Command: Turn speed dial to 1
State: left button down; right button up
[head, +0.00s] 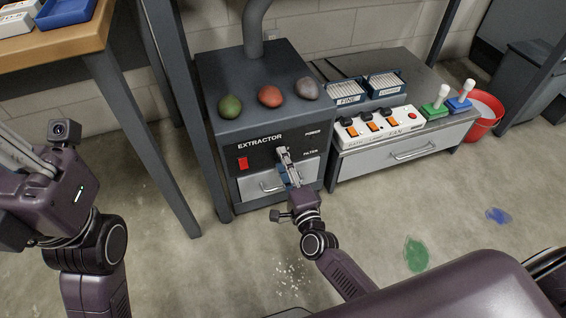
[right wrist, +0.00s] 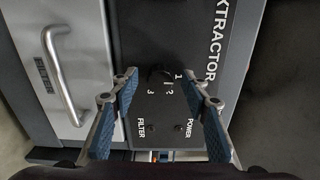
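The extractor (head: 262,130) is a dark grey cabinet with a black front panel, a red switch (head: 243,163) and POWER and FILTER labels. In the right wrist view its dark speed dial (right wrist: 158,75) sits on the panel with the marks 1, 2 and 3 around it. A small white line shows near the 2; the exact setting is hard to tell. My right gripper (head: 284,156) is at the panel and hides the dial in the head view. In the right wrist view its blue-padded fingers (right wrist: 160,77) are open, one on each side of the dial. My left gripper (head: 18,160) is at the left edge, partly cut off.
A drawer handle (right wrist: 62,75) is beside the panel. A white switch box (head: 376,125) stands on the low cabinet to the right, with a red bucket (head: 486,115) beyond.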

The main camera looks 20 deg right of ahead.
jog(key=s, duration=1.2)
jog(key=shift+d, duration=0.2)
